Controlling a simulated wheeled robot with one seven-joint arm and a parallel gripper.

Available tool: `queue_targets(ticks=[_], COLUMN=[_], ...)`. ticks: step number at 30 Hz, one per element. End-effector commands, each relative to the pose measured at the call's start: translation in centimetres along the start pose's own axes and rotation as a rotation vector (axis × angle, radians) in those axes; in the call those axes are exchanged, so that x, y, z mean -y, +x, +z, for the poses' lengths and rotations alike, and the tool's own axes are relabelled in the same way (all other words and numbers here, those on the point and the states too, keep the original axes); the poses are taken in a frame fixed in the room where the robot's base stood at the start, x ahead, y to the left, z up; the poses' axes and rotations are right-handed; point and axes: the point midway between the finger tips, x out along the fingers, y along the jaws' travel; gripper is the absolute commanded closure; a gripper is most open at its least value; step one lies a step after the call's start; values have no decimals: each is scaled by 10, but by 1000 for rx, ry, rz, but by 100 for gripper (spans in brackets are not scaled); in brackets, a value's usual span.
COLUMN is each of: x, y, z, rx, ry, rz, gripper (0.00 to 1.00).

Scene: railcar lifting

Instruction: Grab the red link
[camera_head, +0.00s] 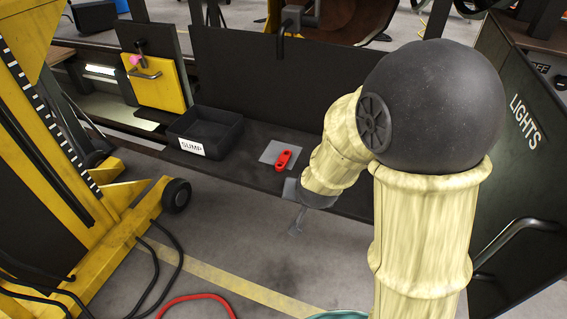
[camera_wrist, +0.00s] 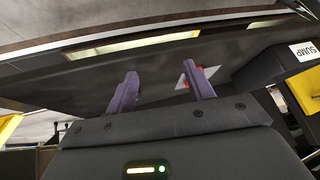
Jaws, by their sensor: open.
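The red link (camera_head: 283,160) is a small red piece with two rounded ends. It lies on a grey plate (camera_head: 268,152) on the dark ledge, right of the black bin. My gripper (camera_head: 297,229) hangs in front of the ledge, below and slightly right of the link, apart from it. In the wrist view, my gripper's two purplish fingers (camera_wrist: 160,88) are spread with nothing between them. The red link (camera_wrist: 186,83) shows only in part there, mostly hidden behind the right finger, with the pale plate (camera_wrist: 206,73) around it.
A black bin labelled SUMP (camera_head: 205,130) stands left of the link. A yellow wheeled lift (camera_head: 110,195) stands at the left, with cables on the floor. A dark panel marked LIGHTS (camera_head: 520,130) is at the right. The ledge (camera_head: 335,202) is bare right of the link.

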Motion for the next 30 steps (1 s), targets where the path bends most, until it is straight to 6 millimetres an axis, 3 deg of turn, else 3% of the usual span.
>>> queue_targets(ticks=[1, 4, 12, 21, 30], x=[17, 39, 79, 113, 118], y=[15, 32, 53, 42, 29], z=[2, -1, 4, 29, 36], rx=[-43, -147, -408, -738, -843], ry=[3, 28, 45, 16, 12], rz=[4, 31, 128, 261, 305], gripper=[47, 47, 47, 47, 47])
